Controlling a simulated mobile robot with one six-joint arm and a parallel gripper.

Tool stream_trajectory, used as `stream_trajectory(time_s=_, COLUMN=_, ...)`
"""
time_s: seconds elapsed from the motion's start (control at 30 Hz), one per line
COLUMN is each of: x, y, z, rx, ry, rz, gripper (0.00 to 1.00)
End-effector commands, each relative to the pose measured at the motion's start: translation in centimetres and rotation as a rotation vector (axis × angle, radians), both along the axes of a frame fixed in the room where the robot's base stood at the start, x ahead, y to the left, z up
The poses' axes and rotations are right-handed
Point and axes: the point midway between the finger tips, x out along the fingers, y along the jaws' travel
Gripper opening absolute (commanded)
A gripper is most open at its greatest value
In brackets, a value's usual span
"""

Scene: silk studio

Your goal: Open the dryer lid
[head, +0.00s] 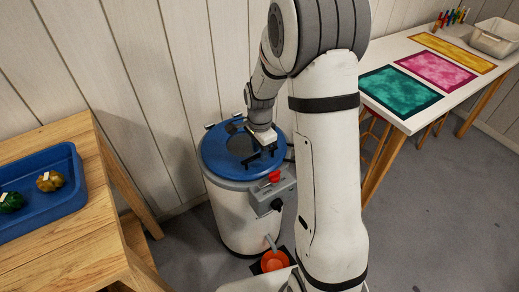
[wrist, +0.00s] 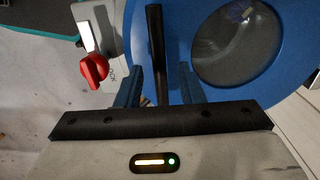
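The dryer (head: 238,215) is a pale drum with a round blue lid (head: 216,160), and stands against the wall in the head view. The lid lies closed on top. In the wrist view the blue lid (wrist: 215,95) has a round dark window (wrist: 238,45) and a black bar handle (wrist: 154,35). My gripper (wrist: 160,80) is open, with one finger on each side of the handle and visible gaps between. In the head view my gripper is over the front right part of the lid, with its fingertips hard to make out.
A control box with a red knob (wrist: 94,70) sits on the dryer's front, beside the lid. An orange bowl (head: 274,261) is below a spout. A wooden table (head: 75,240) with a blue tray (head: 62,205) is at left. A white table (head: 405,122) with coloured cloths is at right.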

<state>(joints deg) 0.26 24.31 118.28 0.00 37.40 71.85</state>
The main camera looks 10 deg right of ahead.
Motion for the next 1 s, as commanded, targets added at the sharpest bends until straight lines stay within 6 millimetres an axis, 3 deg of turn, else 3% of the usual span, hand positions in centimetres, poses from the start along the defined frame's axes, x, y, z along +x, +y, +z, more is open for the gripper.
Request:
stream_trajectory(time_s=0.4, x=0.01, y=0.04, z=0.03, rx=0.0, ry=0.0, rz=0.001, gripper=0.0)
stream_trajectory(time_s=1.0, x=0.23, y=0.53, z=0.94, rx=-0.006, ry=0.021, rz=0.009, gripper=0.0)
